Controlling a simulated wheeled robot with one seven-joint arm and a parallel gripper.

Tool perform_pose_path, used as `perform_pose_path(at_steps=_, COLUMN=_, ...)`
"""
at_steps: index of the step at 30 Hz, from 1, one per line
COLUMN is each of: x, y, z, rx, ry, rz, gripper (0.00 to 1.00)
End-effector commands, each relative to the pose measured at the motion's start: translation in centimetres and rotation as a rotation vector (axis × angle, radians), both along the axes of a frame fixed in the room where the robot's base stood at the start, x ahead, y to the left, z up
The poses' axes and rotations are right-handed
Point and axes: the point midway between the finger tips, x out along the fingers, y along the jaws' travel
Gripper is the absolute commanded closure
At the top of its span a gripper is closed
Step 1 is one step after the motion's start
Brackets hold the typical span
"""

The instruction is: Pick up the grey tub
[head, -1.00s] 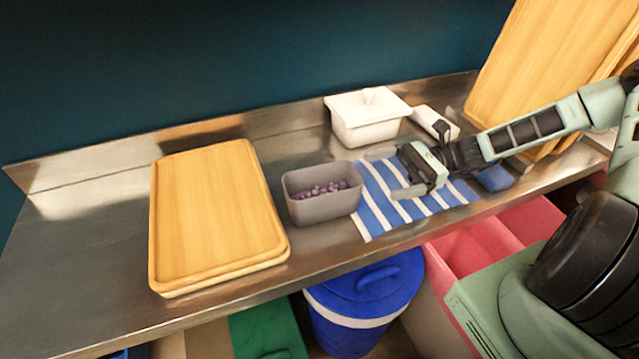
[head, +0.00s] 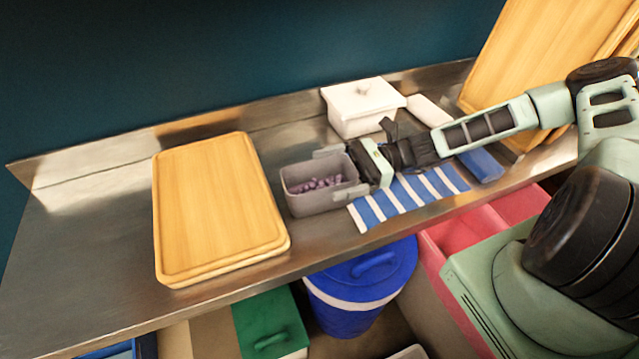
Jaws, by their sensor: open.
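The grey tub (head: 312,203) stands upright on the steel counter, with several purple beans (head: 316,184) inside. My gripper (head: 338,172) is open at the tub's right end. One finger shows along the tub's far side and the other along its near right side. The fingers appear to straddle the right end of the tub. I cannot tell whether they touch its walls.
A wooden board stack (head: 215,210) lies left of the tub. A white lidded container (head: 362,107) stands behind my gripper. A blue-striped cloth (head: 410,197) lies under my wrist. A blue bin (head: 352,320) stands below the counter's front edge (head: 300,254).

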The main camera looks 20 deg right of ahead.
Motion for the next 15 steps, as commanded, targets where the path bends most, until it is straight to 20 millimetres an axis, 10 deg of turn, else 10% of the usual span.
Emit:
perform_pose_path(at_steps=10, x=0.04, y=1.13, z=-0.09, rx=-0.001, ry=0.0, rz=0.0, gripper=0.0)
perform_pose_path(at_steps=15, x=0.04, y=1.11, z=-0.09, rx=-0.001, ry=0.0, rz=0.0, gripper=0.42)
